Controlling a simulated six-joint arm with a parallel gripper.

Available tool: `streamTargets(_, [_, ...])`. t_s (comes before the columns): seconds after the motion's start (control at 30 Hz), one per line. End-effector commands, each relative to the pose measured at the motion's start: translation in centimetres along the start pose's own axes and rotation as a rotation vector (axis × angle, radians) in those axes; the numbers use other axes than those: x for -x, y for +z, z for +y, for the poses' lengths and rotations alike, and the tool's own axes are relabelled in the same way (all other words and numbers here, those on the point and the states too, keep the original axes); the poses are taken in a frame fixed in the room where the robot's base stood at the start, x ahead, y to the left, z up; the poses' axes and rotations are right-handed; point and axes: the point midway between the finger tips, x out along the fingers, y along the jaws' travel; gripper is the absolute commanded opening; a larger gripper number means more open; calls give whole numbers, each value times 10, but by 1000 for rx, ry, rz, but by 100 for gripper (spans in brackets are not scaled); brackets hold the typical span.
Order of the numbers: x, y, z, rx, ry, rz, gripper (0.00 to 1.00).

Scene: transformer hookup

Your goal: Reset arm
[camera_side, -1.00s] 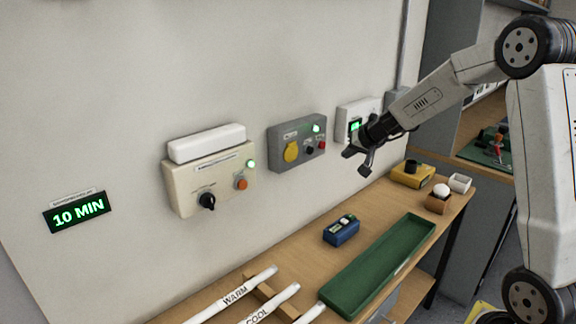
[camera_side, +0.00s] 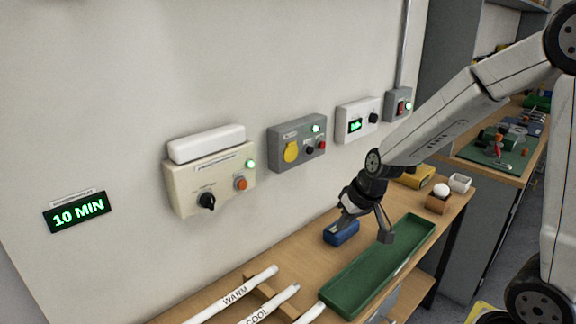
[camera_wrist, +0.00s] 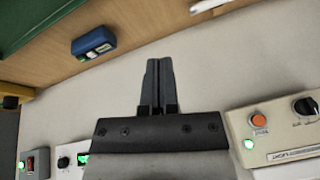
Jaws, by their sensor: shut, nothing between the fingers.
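My gripper (camera_side: 344,220) hangs over the wooden bench in the side view, in front of the blue box (camera_side: 341,236), and hides part of it. In the wrist view my gripper (camera_wrist: 158,66) has its two fingers together with nothing between them. The wall shows behind the fingertips, and the blue box (camera_wrist: 94,41) lies up and to the left, apart from them. I cannot tell the exact height above the bench.
A green tray (camera_side: 345,296) lies beside my gripper on the bench. White tubes (camera_side: 232,294) lie at the front left. Wall units include a cream box (camera_side: 222,178), a grey box (camera_side: 281,151) and a white box (camera_side: 348,110). A yellow block (camera_side: 420,180) stands behind.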

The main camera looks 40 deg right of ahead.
Motion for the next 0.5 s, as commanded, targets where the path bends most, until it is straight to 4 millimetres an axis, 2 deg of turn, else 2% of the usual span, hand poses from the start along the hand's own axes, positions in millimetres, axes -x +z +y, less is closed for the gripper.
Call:
streamTargets(0.03, [1,18,-7,49,9,-29,0])
streamTargets(0.2, [2,66,-16,173,46,-100,0])
streamTargets(0.33, [4,87,-17,234,65,-130,0])
streamTargets(0.5, [4,97,-17,262,75,-143,0])
